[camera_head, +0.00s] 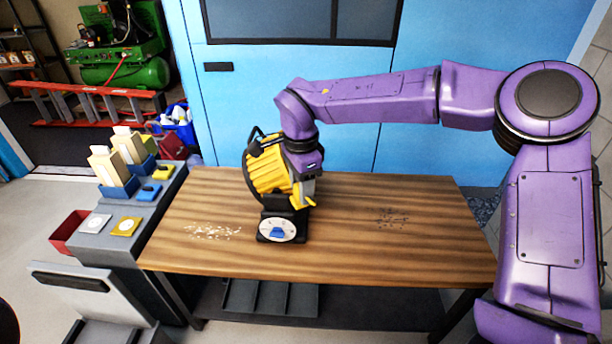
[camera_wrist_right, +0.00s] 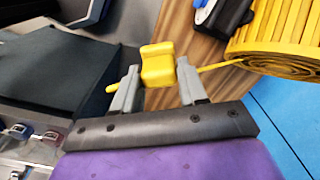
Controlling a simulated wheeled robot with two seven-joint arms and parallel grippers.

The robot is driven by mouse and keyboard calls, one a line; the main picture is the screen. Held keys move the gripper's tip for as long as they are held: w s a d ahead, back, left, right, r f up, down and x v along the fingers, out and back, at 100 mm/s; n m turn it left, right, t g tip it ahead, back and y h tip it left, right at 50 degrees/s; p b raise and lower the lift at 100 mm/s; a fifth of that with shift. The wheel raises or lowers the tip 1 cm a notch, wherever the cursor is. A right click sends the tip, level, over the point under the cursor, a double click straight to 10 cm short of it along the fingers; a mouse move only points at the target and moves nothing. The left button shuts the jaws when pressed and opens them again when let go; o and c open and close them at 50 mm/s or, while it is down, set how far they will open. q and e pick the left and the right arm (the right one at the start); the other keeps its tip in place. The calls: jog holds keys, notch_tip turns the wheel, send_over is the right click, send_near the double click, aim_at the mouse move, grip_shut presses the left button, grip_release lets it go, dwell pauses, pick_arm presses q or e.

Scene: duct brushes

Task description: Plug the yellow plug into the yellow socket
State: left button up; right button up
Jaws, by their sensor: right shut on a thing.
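My right gripper (camera_head: 309,198) is above the wooden table, beside the yellow reel. It is shut on the yellow plug (camera_wrist_right: 157,65), which sits between both fingers in the wrist view. A thin yellow cord runs from the plug to the yellow reel (camera_wrist_right: 275,35), which also shows in the head view (camera_head: 268,172). A yellow square plate with a pale round face (camera_head: 125,226), which looks like the yellow socket, is on the grey bench at left, well apart from the plug. My left gripper is not in view.
The reel stands on a black base with a white dial and blue knob (camera_head: 277,233). White bits (camera_head: 212,233) and dark bits (camera_head: 392,218) lie on the table (camera_head: 350,250). The grey bench also holds a white plate (camera_head: 95,223), a blue block (camera_head: 150,191) and a yellow block (camera_head: 163,172).

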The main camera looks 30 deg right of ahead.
aim_at(296, 203)
jog(key=f+n, duration=0.1)
jog(key=n, duration=0.2)
jog(key=a+f+n, duration=0.1)
jog(key=n, duration=0.3)
jog(key=s+f+n, duration=0.1)
jog(key=n, duration=0.3)
jog(key=shift+a+f, duration=0.3)
jog(key=shift+a, duration=0.1)
notch_tip(296, 203, down, 6)
jog(key=s+a+n, duration=0.2)
jog(key=n, duration=0.5)
jog(key=shift+s+n, duration=0.3)
jog(key=shift+s, duration=0.05)
jog(key=shift+r, duration=0.1)
